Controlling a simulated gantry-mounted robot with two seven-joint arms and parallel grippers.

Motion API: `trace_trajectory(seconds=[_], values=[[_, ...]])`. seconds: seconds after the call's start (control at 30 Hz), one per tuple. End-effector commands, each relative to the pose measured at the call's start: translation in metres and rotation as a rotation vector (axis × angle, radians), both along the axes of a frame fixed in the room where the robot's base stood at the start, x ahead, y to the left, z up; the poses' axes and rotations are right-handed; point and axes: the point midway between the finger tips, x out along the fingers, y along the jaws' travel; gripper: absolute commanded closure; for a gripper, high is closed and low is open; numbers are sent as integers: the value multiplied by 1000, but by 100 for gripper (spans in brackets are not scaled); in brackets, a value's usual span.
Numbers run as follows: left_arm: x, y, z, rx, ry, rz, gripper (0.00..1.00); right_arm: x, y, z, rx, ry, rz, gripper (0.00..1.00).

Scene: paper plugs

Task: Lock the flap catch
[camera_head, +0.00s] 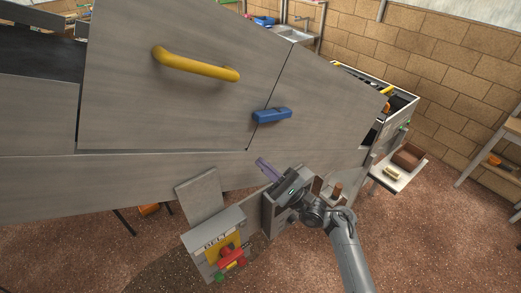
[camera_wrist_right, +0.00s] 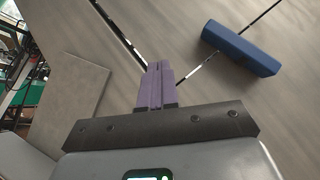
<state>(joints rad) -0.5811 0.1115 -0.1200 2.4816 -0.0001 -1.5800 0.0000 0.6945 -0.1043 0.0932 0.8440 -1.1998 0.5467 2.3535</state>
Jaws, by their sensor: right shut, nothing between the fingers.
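The flap catch is a blue block (camera_head: 272,115) on the front of a large grey panelled machine. It lies nearly level in the head view, across the slanted dark seam beside the flap (camera_head: 170,105) with the yellow handle. In the right wrist view the catch (camera_wrist_right: 240,47) also crosses the seam, at upper right. My right gripper (camera_head: 260,162) has purple fingers and is below the catch, apart from it. In the wrist view its fingers (camera_wrist_right: 159,66) are together and empty, to the lower left of the catch. My left gripper is not in view.
The yellow handle (camera_head: 196,64) sticks out from the flap. Below stands a grey control box (camera_head: 215,243) with red and green controls. A white shelf (camera_head: 400,178) is at right. The space between my fingers and the catch looks clear.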

Motion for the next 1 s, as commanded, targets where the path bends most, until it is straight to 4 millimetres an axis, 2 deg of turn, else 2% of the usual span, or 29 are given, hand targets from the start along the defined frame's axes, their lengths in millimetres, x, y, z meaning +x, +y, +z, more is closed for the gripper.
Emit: trace_trajectory(seconds=[0.1,0.3,0.9,1.0], values=[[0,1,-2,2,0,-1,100,-14,-6,-15,0,1,0,100],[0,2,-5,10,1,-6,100,-27,-12,-28,-1,0,-1,100],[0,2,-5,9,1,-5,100,-31,-14,-32,-1,1,0,100],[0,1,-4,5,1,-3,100,-33,-14,-39,-1,14,0,100]])
